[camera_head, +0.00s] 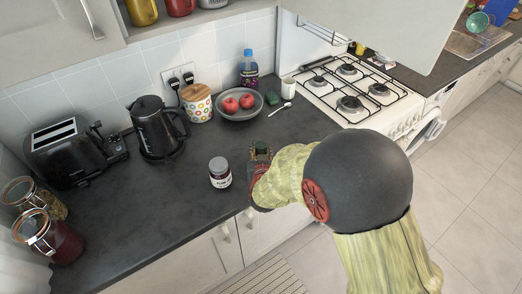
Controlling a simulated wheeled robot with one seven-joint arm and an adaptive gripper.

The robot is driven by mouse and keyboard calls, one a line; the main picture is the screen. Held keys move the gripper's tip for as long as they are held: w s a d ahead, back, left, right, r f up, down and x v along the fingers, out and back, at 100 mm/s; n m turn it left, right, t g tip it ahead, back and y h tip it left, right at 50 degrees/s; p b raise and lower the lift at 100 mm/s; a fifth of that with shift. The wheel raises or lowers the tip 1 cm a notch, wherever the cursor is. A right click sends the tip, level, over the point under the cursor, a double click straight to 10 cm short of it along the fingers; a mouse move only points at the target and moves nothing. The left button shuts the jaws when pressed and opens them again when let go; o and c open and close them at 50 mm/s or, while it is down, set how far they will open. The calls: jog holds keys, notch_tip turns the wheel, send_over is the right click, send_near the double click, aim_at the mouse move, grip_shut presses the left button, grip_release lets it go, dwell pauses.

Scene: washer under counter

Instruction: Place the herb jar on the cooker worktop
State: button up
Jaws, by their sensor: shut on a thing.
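My gripper (259,155) is over the front part of the dark counter, just right of a jar with a white label. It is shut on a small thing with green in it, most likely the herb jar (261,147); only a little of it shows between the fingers. My arm hides the rest, and I cannot tell whether it touches the counter. The white cooker (404,122) stands at the back right, with black grates over several burners on its top. My gripper is left of and in front of the cooker.
The labelled jar (220,173) stands close left of my gripper. A fruit bowl (240,113), white cup (289,87), spoon (281,108) and bottle (248,68) stand behind. A kettle (158,130) and toaster (69,152) are left. A hood (390,25) overhangs the cooker.

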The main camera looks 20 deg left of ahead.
jog(key=o, duration=1.2)
jog(key=shift+r, duration=0.2)
jog(key=p+v, duration=0.2)
jog(key=v, duration=1)
jog(key=shift+s+p, duration=0.1)
jog(key=shift+p, duration=0.2)
